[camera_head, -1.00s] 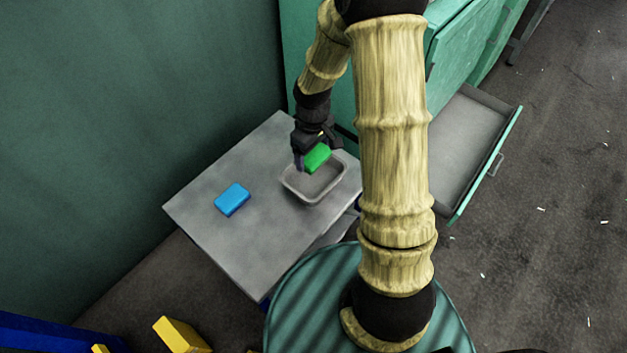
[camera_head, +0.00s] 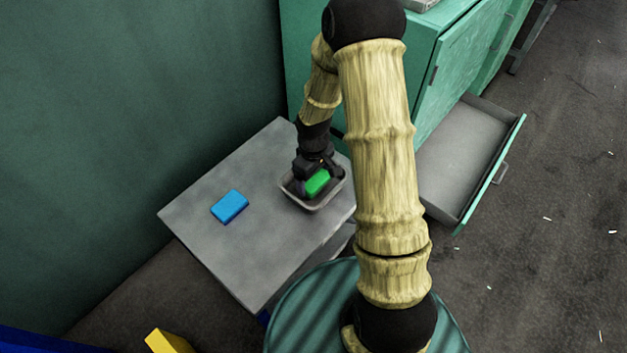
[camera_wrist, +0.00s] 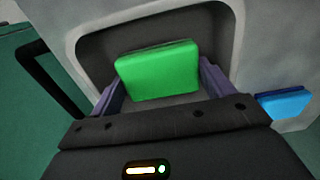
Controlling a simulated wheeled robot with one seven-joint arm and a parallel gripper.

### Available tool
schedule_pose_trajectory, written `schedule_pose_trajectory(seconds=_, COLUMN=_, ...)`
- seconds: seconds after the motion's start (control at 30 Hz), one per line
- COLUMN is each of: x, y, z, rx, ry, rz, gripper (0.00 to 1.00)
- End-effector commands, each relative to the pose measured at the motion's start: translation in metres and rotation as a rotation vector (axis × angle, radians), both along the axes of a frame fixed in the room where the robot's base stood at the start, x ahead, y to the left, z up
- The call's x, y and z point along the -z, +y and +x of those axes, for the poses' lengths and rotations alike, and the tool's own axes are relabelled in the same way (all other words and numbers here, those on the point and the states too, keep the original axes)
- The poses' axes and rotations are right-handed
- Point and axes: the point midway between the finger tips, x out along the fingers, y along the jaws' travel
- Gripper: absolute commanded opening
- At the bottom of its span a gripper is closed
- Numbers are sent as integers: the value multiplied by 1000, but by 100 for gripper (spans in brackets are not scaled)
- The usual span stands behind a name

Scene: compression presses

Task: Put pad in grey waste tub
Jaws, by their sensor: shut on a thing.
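A green pad (camera_head: 317,182) is held between the fingers of my gripper (camera_head: 316,186), over and partly inside the grey tub (camera_head: 299,203) on the table. In the wrist view the green pad (camera_wrist: 160,72) sits between my two purple-grey fingers (camera_wrist: 158,88), with the tub's rim (camera_wrist: 72,38) around it. I cannot tell whether the pad touches the tub's floor. My gripper and wrist hide the tub's far part in the head view. A blue pad (camera_head: 230,206) lies flat on the table, left of the tub, and shows at the right of the wrist view (camera_wrist: 285,103).
The grey table (camera_head: 245,255) has free room around the blue pad. A green cabinet (camera_head: 462,50) stands behind, its drawer (camera_head: 465,160) pulled open at the right. A yellow block (camera_head: 168,343) shows at the bottom left. A green wall borders the left.

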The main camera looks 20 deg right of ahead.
Motion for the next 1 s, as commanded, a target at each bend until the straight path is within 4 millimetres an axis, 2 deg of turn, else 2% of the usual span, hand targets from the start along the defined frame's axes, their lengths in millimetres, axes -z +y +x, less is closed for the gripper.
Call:
schedule_pose_trajectory(seconds=0.03, x=11, y=0, z=0, rx=0, ry=1, rz=0, gripper=56)
schedule_pose_trajectory(seconds=0.1, x=16, y=0, z=0, rx=0, ry=0, rz=0, gripper=56)
schedule_pose_trajectory(seconds=0.5, x=18, y=0, z=0, rx=1, ry=0, rz=0, gripper=56)
schedule_pose_trajectory(seconds=0.53, x=17, y=0, z=0, rx=1, ry=0, rz=0, gripper=86)
schedule_pose_trajectory(seconds=0.6, x=17, y=0, z=0, rx=1, ry=0, rz=0, gripper=100)
schedule_pose_trajectory(seconds=0.87, x=16, y=0, z=0, rx=1, ry=-1, rz=1, gripper=100)
schedule_pose_trajectory(seconds=1.0, x=5, y=0, z=1, rx=1, ry=-2, rz=0, gripper=100)
